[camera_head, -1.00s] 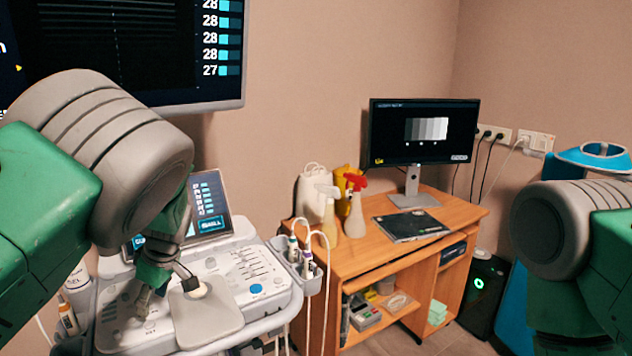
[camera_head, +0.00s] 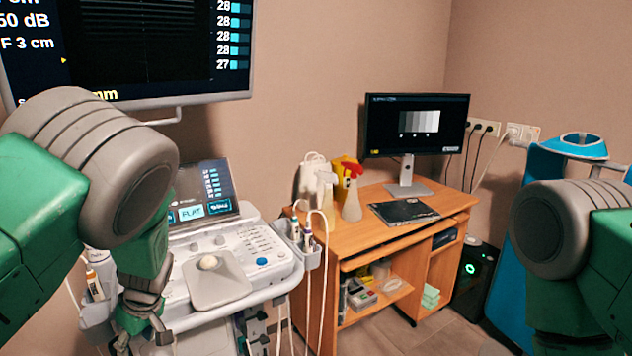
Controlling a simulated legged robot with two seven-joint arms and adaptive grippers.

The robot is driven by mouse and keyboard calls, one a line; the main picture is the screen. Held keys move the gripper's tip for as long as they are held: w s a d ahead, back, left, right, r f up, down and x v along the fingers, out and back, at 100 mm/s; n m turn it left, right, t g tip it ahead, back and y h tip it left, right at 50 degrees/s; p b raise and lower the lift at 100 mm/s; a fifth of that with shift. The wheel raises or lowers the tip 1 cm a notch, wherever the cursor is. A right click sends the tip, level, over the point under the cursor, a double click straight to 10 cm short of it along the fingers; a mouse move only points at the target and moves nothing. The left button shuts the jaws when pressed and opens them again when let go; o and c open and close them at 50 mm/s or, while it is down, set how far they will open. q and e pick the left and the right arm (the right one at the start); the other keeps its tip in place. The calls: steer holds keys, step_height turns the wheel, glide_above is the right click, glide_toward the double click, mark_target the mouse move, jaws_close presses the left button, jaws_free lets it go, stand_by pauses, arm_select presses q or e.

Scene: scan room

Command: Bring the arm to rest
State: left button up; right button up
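My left arm comes in from the left, green with a grey ringed joint. My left gripper (camera_head: 143,340) hangs down at the lower left, in front of the ultrasound console (camera_head: 285,276) and left of its grey pad (camera_head: 216,281). Its fingers look spread apart with nothing between them; the tips are at the bottom of the picture. My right arm shows at the right edge, bent at its grey joint; its gripper is out of the picture.
The console's tilted touchscreen (camera_head: 203,192) and probe holder (camera_head: 301,243) stand close to my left arm. A wooden desk (camera_head: 352,234) with a monitor (camera_head: 415,125), spray bottles (camera_head: 351,197) and a dark book (camera_head: 403,212) is at centre. Bare floor (camera_head: 440,335) shows at lower right.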

arm_select(q)
steer(key=s+f+m+h+b, duration=0.15)
steer(key=s+f+m, duration=0.55)
steer(key=s+f, duration=1)
steer(key=s+d+m+h+b, duration=0.1)
steer(key=s+d+m, duration=0.2)
steer(key=s, duration=0.5)
steer(key=s+d+m+h+b, duration=0.1)
steer(key=s+d+m, duration=0.3)
steer(key=s, duration=0.5)
steer(key=shift+s+d+r+h, duration=0.25)
steer(key=shift+d+r+h, duration=0.2)
steer(key=shift+d, duration=0.45)
steer(key=shift+w+f, duration=0.1)
steer(key=shift+w, duration=0.05)
